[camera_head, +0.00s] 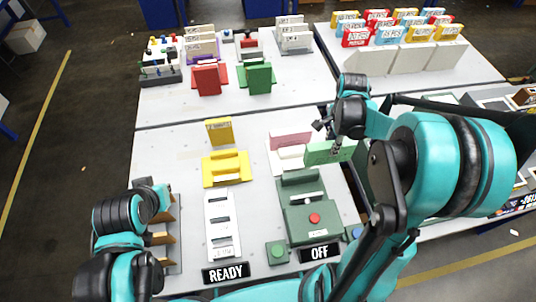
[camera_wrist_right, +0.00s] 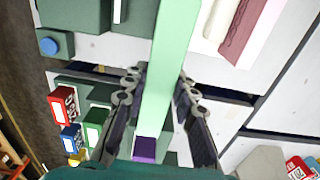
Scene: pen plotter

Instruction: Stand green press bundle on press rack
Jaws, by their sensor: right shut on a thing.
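A light green bundle (camera_head: 328,153), a long flat slab, is held in my right gripper (camera_head: 337,142) to the right of the pink block. In the right wrist view the green bundle (camera_wrist_right: 172,65) runs between the two fingers of my right gripper (camera_wrist_right: 158,100), which are shut on it. I cannot tell whether its lower edge touches anything. A white slotted strip (camera_head: 222,225) lies on the near table; I cannot tell whether it is the press rack. My left gripper (camera_head: 150,198) is at the lower left beside brown shelves; its fingers are not clear.
A pink block (camera_head: 290,140) stands beside the green bundle. A yellow block (camera_head: 219,131) stands behind a yellow holder (camera_head: 226,168). A dark green machine with a red button (camera_head: 314,218) is nearer. Red (camera_head: 208,80) and green (camera_head: 259,78) holders stand farther back. Clear table lies left of the yellow holder.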

